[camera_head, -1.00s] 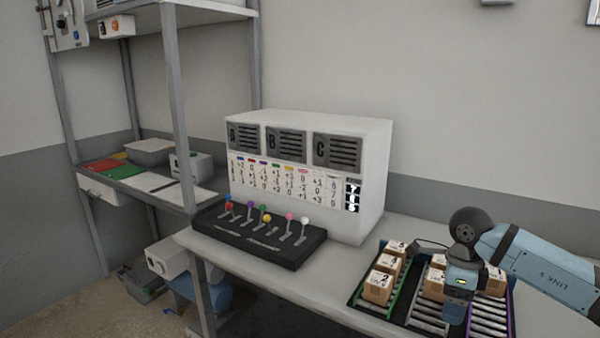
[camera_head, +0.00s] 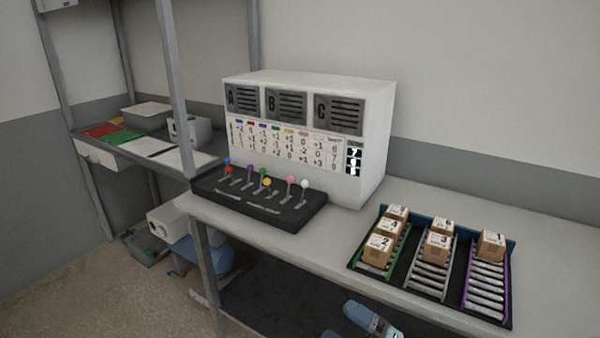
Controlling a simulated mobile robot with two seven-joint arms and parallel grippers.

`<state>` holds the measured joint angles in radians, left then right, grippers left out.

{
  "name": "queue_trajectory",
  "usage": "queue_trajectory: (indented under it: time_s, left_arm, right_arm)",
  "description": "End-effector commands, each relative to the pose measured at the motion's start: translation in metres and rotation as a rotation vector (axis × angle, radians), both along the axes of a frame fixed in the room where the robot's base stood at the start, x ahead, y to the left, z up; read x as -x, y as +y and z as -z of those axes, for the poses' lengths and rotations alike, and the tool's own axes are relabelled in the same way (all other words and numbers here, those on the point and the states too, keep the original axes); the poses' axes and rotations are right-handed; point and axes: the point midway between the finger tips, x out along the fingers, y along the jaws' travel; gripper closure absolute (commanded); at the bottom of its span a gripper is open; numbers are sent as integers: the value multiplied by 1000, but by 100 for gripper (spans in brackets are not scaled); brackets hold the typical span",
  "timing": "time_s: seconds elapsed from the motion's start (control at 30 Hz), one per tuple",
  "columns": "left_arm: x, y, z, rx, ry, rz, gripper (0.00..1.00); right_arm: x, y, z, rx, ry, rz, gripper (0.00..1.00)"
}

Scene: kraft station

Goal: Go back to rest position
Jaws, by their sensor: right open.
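Part of my right arm, with the right gripper (camera_head: 372,320), shows at the bottom edge, low in front of the table (camera_head: 330,238). It is small and partly cut off, and its fingertips are hard to make out. I see nothing held by it. It is apart from the roller rack (camera_head: 511,300) on the table to the right. My left gripper is not in view.
Numbered cartons stand in the rack: three in the green lane (camera_head: 377,248), two in the middle lane (camera_head: 437,247), one in the purple lane (camera_head: 491,246). A white cabinet (camera_head: 375,150) and black lever panel (camera_head: 250,207) stand left. A metal shelf (camera_head: 178,100) is further left.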

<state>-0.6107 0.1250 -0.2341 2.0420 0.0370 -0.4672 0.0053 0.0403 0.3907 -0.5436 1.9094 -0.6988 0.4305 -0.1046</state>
Motion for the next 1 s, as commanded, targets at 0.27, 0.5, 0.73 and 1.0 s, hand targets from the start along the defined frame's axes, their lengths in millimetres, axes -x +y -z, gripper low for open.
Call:
queue_trajectory:
  time_s: [0.27, 0.5, 0.73, 1.0]
  left_arm:
    - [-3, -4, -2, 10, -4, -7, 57]
    - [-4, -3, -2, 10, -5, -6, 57]
    - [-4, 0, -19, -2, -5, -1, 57]
    - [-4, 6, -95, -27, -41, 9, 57]
  right_arm:
    - [26, -58, 94, -336, 679, 374, 24]
    - [95, -96, 185, -525, 1214, 615, 24]
    - [159, -111, 215, -623, 1544, 740, 24]
    - [160, -114, 145, -597, 1503, 738, 24]
